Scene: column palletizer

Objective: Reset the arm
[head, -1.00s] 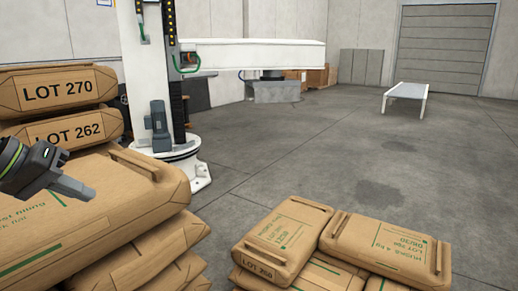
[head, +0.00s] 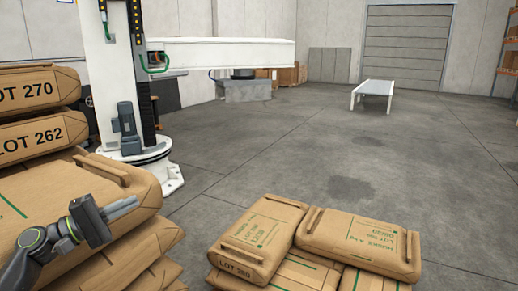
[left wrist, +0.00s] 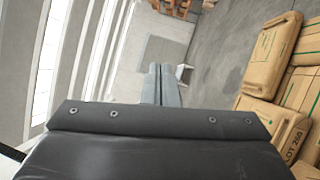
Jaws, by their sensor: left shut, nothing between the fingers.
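My left gripper (head: 122,207) is in the lower left of the head view, in front of the left stack of brown sacks (head: 88,172). Its fingers point right and are together, with nothing held. In the left wrist view the closed fingers (left wrist: 161,85) point away over the floor. My right gripper is not in view.
A lower stack of sacks (head: 358,241) stands at front centre. A white column machine (head: 128,100) with a long horizontal arm (head: 225,52) rises behind the left stack. A low white conveyor (head: 375,88) stands farther back. The grey floor between is clear.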

